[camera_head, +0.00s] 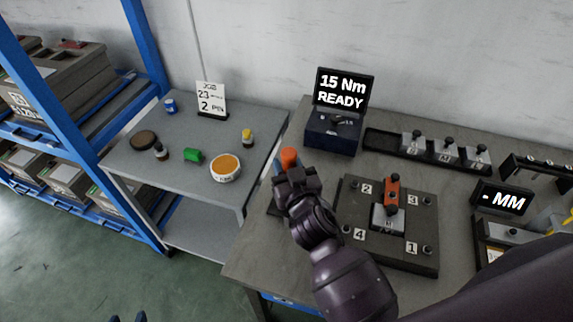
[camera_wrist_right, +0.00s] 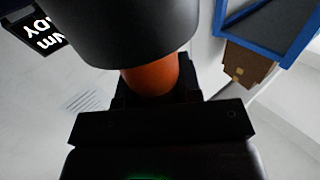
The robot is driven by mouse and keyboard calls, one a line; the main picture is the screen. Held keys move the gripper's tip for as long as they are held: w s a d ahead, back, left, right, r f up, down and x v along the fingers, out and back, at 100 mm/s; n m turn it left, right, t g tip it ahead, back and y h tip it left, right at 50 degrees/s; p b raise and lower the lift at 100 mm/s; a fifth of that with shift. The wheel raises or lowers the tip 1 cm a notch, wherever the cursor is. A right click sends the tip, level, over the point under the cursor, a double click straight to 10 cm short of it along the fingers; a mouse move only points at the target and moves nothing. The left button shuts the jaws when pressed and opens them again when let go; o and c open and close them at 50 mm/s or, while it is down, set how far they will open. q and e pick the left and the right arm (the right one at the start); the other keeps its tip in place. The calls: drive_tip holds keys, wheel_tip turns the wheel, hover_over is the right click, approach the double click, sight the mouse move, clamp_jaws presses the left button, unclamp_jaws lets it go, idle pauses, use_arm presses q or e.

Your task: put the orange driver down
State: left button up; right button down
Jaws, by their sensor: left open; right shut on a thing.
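The orange driver shows as an orange tip (camera_head: 288,157) just beyond my right gripper (camera_head: 290,176) in the head view, at the left end of the workbench. My right gripper is shut on it. In the right wrist view the driver's orange part (camera_wrist_right: 152,78) sits between the dark jaws, with a wide black cylindrical part (camera_wrist_right: 125,30) across the top. Whether the driver touches the bench is hidden by my wrist. My left gripper (camera_head: 128,318) shows only as two dark fingertips, apart and empty, at the bottom edge of the head view, over the floor.
A dark pad (camera_head: 273,208) lies partly under my right gripper. Right of it stands a numbered fixture (camera_head: 390,252) with a red-orange clamp (camera_head: 391,196). The "15 Nm READY" display (camera_head: 341,90) is behind. A grey side table (camera_head: 185,190) holding small items stands left, across a gap.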

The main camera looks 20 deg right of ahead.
drive_tip(key=shift+f, duration=0.15)
drive_tip(key=c, duration=0.8)
unclamp_jaws()
drive_tip(key=shift+s, duration=0.1)
drive_tip(key=s, duration=0.8)
drive_tip(key=s+b, duration=0.1)
drive_tip(key=s, duration=0.2)
drive_tip(key=shift+s+d+r, duration=0.2)
drive_tip(key=shift+s+d, duration=0.05)
drive_tip(key=shift+s, duration=0.15)
